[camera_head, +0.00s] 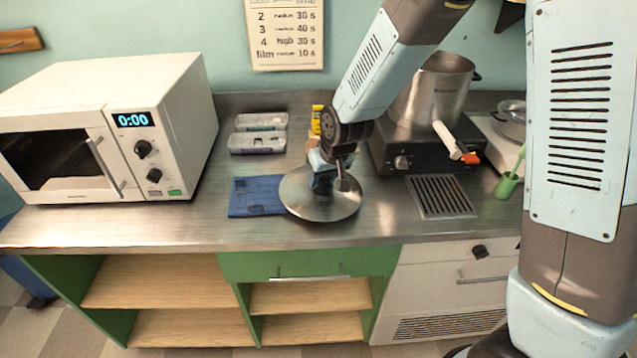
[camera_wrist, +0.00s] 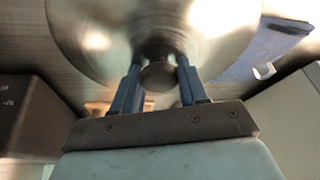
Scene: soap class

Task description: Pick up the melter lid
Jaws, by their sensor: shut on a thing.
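The melter lid (camera_head: 310,203) is a round shiny metal disc with a dark knob, seen over the counter in the head view. In the wrist view the lid (camera_wrist: 100,30) fills the top, its knob (camera_wrist: 157,76) between the two blue fingers. My gripper (camera_head: 324,176) is shut on the lid's knob from above; its fingers also show in the wrist view (camera_wrist: 157,80). I cannot tell how high the lid is above the counter. The tall steel pot (camera_head: 431,97) stands on the dark heating unit (camera_head: 393,150) at the right, behind my arm.
A blue mat (camera_head: 252,197) lies beside and partly under the lid. A white microwave (camera_head: 60,110) stands at the left. Two small plastic trays (camera_head: 257,142) lie behind the mat. A metal grille (camera_head: 443,197) and a green holder (camera_head: 507,186) are at the right.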

